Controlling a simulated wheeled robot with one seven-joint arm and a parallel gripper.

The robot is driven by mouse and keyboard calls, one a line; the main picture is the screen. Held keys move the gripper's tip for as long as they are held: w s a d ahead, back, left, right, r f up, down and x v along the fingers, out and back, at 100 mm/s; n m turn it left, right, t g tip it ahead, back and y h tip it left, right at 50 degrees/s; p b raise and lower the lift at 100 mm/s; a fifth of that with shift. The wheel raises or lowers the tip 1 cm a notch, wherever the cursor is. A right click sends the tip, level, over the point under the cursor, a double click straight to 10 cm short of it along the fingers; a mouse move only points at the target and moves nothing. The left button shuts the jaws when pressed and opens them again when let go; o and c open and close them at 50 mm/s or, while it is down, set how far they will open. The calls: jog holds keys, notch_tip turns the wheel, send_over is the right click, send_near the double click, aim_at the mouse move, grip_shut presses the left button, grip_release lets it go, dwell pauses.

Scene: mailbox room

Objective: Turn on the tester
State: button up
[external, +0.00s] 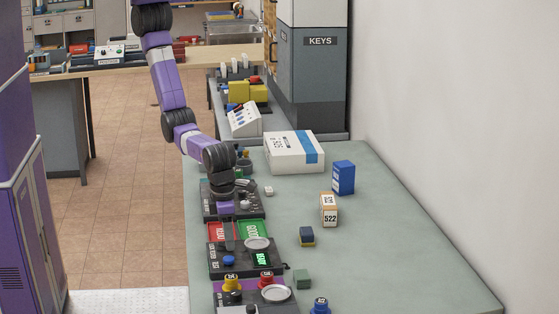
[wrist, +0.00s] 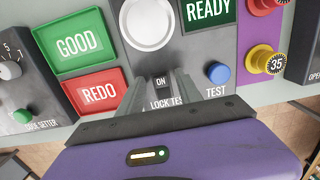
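The tester (external: 221,270) is a dark panel on the bench in the external view. In the wrist view its grey face (wrist: 197,62) carries a round pale plate (wrist: 150,22), a lit green READY display (wrist: 209,11), a blue TEST button (wrist: 218,72) and a small ON label (wrist: 161,82) above the words LOCK TEST. My gripper (wrist: 168,75) points down at the panel, its two fingers apart on either side of the ON label, with the lettering showing between them. Nothing is visibly held. I cannot tell whether the fingertips touch the panel. My gripper also shows in the external view (external: 229,240).
Green GOOD (wrist: 76,46) and red REDO (wrist: 98,93) trays lie left of the tester in the wrist view, with a code setter (wrist: 22,83) beyond. Red and yellow (wrist: 268,62) knobs stand at right. Several small boxes, including one marked 522 (external: 328,213), stand right of the panels.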

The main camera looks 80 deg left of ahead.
notch_tip(320, 180, up, 8)
jog(key=b, duration=0.1)
jog(key=shift+s, duration=0.25)
jog(key=shift+f, duration=0.1)
dwell(0.7)
